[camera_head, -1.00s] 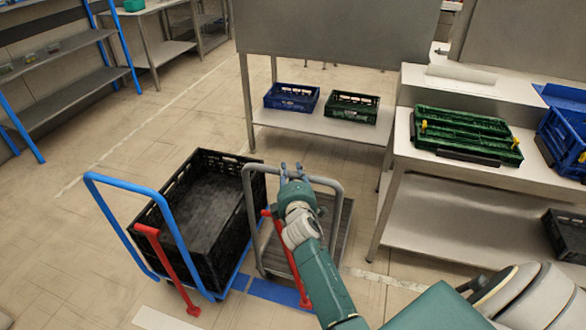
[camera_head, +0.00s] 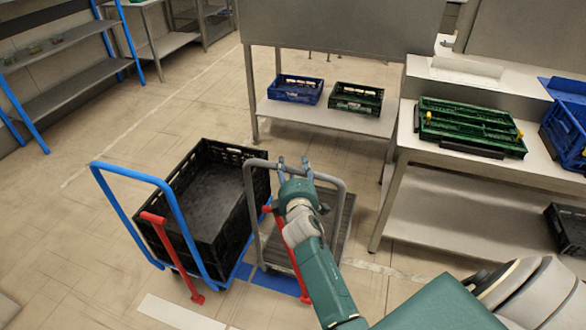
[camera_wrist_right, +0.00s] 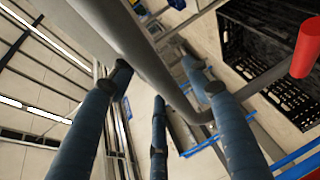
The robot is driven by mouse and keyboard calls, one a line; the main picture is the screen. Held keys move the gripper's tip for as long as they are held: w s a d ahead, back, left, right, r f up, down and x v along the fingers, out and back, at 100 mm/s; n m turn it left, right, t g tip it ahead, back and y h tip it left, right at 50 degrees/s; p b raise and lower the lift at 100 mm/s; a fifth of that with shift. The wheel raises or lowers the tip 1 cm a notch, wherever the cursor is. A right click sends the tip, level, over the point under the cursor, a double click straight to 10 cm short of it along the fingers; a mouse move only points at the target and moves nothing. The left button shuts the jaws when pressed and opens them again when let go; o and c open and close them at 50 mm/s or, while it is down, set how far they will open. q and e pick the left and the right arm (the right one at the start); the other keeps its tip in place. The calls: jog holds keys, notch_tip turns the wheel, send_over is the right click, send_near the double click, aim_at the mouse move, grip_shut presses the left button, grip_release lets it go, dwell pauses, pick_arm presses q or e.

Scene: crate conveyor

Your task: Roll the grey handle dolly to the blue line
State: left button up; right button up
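The grey handle dolly (camera_head: 341,222) stands on the floor in the middle of the head view, with a grey tube handle and a red lever (camera_head: 287,250). The blue line (camera_head: 276,282) is a short stripe on the floor at the near foot of the dolly, partly hidden by it and by my arm. My right gripper (camera_head: 294,163) is at the top bar of the handle. In the right wrist view its fingers (camera_wrist_right: 158,105) are spread around the grey bar (camera_wrist_right: 150,55) and do not look closed on it. My left gripper is not in view.
A blue handle cart (camera_head: 166,180) with a black crate (camera_head: 203,228) stands close on the left. A white floor line (camera_head: 180,314) lies in front. A metal table (camera_head: 330,122) and a workbench (camera_head: 480,168) with crates stand behind and right. Floor at the left is open.

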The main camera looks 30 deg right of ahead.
jog(key=v, duration=0.7)
jog(key=shift+s, duration=0.25)
jog(key=shift+a, duration=0.1)
dwell(0.4)
